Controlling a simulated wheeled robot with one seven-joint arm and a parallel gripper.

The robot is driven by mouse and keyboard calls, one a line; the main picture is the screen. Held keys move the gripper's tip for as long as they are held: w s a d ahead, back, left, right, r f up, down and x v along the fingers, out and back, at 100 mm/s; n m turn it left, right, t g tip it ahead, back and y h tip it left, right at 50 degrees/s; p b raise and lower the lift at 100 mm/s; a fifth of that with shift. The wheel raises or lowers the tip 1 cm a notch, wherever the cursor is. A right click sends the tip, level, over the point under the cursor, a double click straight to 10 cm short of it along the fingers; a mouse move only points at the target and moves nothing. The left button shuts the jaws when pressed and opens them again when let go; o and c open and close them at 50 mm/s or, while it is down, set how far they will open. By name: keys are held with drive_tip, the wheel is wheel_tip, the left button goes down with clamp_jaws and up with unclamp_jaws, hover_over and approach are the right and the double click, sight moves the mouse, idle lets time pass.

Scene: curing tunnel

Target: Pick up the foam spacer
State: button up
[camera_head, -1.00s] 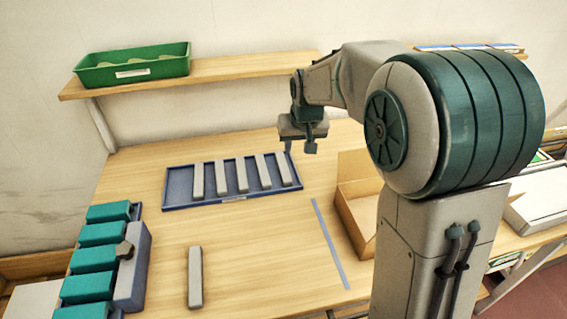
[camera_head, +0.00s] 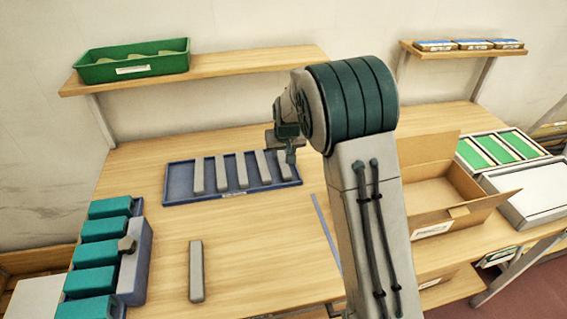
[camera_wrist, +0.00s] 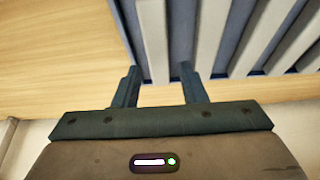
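Several long grey bars, which look like foam spacers, lie side by side in a shallow blue tray (camera_head: 178,173); one is the leftmost bar (camera_head: 198,177). Another grey bar (camera_head: 196,271) lies alone on the table in front of the tray. My gripper (camera_head: 290,156) is over the right end of the tray. In the wrist view my gripper (camera_wrist: 158,72) has its fingers apart, and the end of one grey bar (camera_wrist: 153,42) shows between and beyond them. I cannot tell how high the fingers are above it. Nothing is held.
A rack of teal blocks (camera_head: 134,262) stands at the left. An open cardboard box (camera_head: 480,205) and a tray with green panels (camera_head: 482,147) are at the right. A green bin (camera_head: 132,69) sits on the shelf (camera_head: 230,72) above. The table's front middle is mostly clear.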

sight(283, 160)
drive_tip(key=p+x, duration=0.1)
drive_tip(key=x, duration=0.4)
drive_tip(key=shift+d, duration=0.1)
drive_tip(key=shift+s, duration=0.1)
drive_tip(key=c, duration=0.7)
drive_tip(key=shift+r, duration=0.15)
